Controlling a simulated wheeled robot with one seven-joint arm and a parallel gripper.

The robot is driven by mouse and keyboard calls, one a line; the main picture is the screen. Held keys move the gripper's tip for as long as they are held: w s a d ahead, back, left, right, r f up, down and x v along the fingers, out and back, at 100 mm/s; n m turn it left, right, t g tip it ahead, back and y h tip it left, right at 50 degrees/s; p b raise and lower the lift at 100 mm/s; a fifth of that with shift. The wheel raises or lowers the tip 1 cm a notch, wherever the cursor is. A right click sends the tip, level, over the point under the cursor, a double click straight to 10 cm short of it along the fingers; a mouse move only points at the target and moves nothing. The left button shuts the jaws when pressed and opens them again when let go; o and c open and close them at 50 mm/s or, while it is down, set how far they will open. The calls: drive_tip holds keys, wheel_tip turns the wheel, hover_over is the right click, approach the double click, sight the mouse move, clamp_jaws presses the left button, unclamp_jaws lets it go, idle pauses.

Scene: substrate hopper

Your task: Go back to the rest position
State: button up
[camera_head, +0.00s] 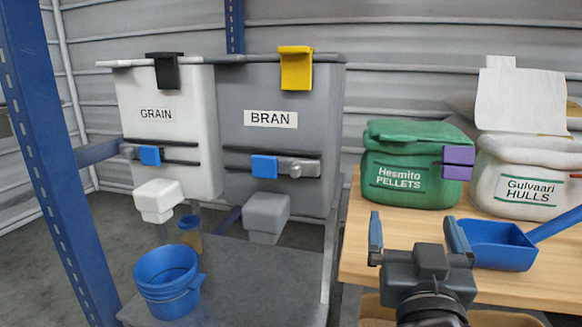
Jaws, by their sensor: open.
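My gripper (413,231) is in the lower right of the head view. Its two blue-tipped fingers stand wide apart and point away from me. Nothing shows between them. It is over the front edge of the wooden table (366,255), in front of the green Hesmito pellets bag (400,190). The blue scoop (497,246) shows just right of the right finger; I cannot tell whether they touch.
A white GRAIN hopper (188,109) and a grey BRAN hopper (278,140) stand left of the table. A blue bucket (167,284) stands on a grey platform (245,290) below. A white Gulvaari hulls bag (520,170) is at right. A blue post (55,180) rises at left.

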drive_tip(key=s+d+f+n+g+y, duration=0.1)
drive_tip(key=s+f+n+g+y, duration=0.25)
drive_tip(key=s+f, duration=1.25)
drive_tip(key=s+d+f+m+g, duration=0.1)
drive_tip(key=s+d, duration=0.1)
drive_tip(key=s, duration=1)
drive_tip(key=s+d+m+g, duration=0.1)
drive_tip(key=s+d, duration=0.1)
drive_tip(key=s, duration=1)
wheel_tip(320, 180, up, 31)
drive_tip(key=p, duration=3.1)
drive_tip(key=shift+a+y, duration=0.25)
drive_tip(key=shift+y, duration=0.1)
drive_tip(key=shift+w+f+n, duration=0.1)
drive_tip(key=shift+n, duration=0.15)
